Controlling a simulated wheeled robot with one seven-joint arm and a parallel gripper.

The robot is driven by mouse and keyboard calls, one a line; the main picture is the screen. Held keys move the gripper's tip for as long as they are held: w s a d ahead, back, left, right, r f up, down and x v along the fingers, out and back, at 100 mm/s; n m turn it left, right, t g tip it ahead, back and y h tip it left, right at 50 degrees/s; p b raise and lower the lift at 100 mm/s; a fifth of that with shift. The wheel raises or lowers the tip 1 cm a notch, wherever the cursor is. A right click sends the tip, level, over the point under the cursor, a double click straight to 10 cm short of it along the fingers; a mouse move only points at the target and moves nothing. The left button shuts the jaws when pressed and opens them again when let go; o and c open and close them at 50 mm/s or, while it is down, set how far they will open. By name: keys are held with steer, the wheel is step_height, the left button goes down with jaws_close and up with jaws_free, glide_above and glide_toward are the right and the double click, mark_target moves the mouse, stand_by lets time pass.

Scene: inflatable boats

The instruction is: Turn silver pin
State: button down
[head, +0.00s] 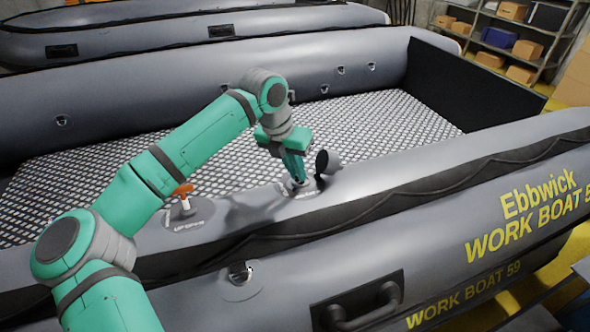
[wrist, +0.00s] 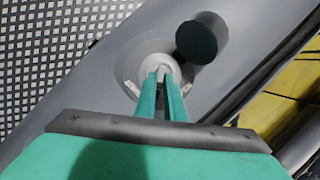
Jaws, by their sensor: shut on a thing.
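The silver pin (wrist: 161,71) sits in the middle of a round grey valve (wrist: 138,60) on the boat's near tube. My gripper (head: 297,181) reaches down to this valve in the head view. In the wrist view its two green fingers (wrist: 163,92) are shut on the pin, hiding much of it. A round black cap (wrist: 202,38) stands open beside the valve, and it also shows in the head view (head: 327,162).
A second valve (head: 186,207) with an orange handle (head: 183,190) lies to the left on the same tube. The grey boat tube (head: 400,215) has a carry handle (head: 360,305) on its outer side. Shelves with boxes (head: 500,40) stand at the back right.

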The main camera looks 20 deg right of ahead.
steer(key=n, duration=0.2)
steer(key=n+t+y, duration=0.1)
steer(key=shift+s+d+r+n, duration=0.15)
steer(key=shift+d+n, duration=0.1)
steer(key=shift+n, duration=0.05)
steer(key=n, duration=0.1)
steer(key=n+y, duration=0.1)
steer(key=n, duration=0.1)
steer(key=shift+d, duration=0.3)
steer(key=shift+n+y, duration=0.5)
steer(key=shift+n, duration=0.5)
steer(key=shift+s+d+n, duration=0.1)
steer(key=shift+d+n, duration=0.15)
steer(key=shift+n, duration=0.25)
steer(key=c, duration=1.8)
jaws_free()
steer(key=shift+c, duration=0.2)
